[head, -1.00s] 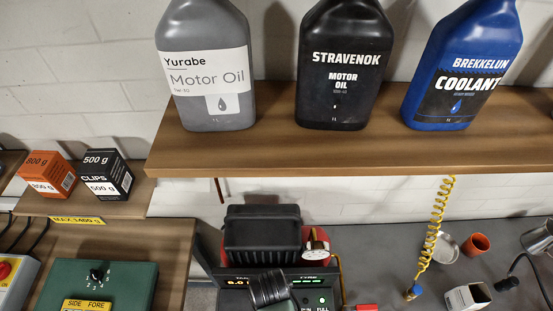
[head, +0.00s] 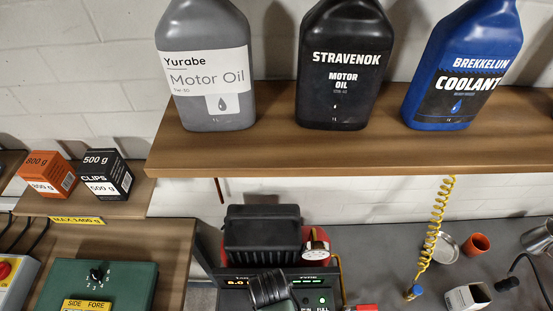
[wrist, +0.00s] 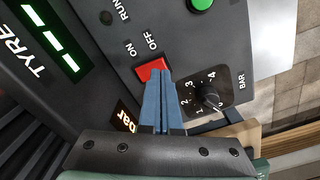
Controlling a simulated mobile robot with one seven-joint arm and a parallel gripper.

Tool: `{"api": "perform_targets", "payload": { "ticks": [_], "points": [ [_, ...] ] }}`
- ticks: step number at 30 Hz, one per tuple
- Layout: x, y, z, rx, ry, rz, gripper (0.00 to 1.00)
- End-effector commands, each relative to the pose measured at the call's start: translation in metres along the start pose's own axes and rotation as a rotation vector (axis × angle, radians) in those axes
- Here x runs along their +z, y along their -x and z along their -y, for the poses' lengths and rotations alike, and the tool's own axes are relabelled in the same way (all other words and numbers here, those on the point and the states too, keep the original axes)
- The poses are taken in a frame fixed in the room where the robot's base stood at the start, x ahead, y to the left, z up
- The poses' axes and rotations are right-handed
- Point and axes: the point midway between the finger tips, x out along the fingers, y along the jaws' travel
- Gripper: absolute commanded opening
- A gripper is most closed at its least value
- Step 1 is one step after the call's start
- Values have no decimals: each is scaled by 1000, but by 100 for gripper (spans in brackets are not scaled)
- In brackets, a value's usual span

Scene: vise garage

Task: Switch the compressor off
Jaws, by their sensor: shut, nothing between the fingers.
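The compressor (head: 262,232) stands below the shelf in the head view, with a black top, red parts and a dark panel with lit displays. My wrist covers part of that panel in the head view. In the wrist view, the red switch (wrist: 153,69) sits on the panel beside the ON and OFF labels. My gripper (wrist: 161,73) is shut and empty, its blue fingertips at the switch's lower edge. I cannot tell whether they touch it. The fingers hide part of the switch, and its position is not clear.
A black knob (wrist: 210,97) with a bar scale is right of my fingers, and a green button (wrist: 201,4) is above. A wooden shelf (head: 350,153) with several bottles overhangs the compressor. A coiled yellow hose (head: 436,235) hangs at the right.

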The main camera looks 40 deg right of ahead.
Motion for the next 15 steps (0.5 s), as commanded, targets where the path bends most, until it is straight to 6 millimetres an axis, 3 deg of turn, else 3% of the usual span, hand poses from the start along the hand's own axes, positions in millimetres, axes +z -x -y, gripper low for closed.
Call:
{"api": "perform_targets", "payload": {
  "ticks": [15],
  "points": [
    [0, -8, 0, 0, 0, 0, 0]
  ]
}}
